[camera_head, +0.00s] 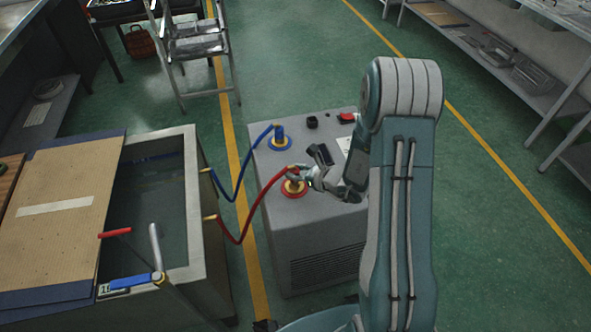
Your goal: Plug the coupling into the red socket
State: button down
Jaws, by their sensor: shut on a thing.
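The red socket (293,189) is a red ring with a brass-coloured centre on top of the grey machine (318,231). My gripper (299,173) is right above it, shut on the coupling at the end of the red hose (258,200). The coupling itself is mostly hidden by the fingers. It is at or just above the socket; I cannot tell whether it is seated. The red hose arcs from a brass fitting on the side of the metal tank (194,205) up to my gripper.
A blue hose (239,180) runs from the tank to a blue coupling (279,133) standing in the blue socket (277,145). A red switch (347,118) and a black knob (312,122) are on the machine's top. A stepladder (195,50) stands behind; shelves (505,65) line the right.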

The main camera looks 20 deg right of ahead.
jog(key=shift+f, duration=0.7)
jog(key=shift+c, duration=1.2)
grip_release()
jog(key=v, duration=1.2)
jog(key=shift+f, duration=0.1)
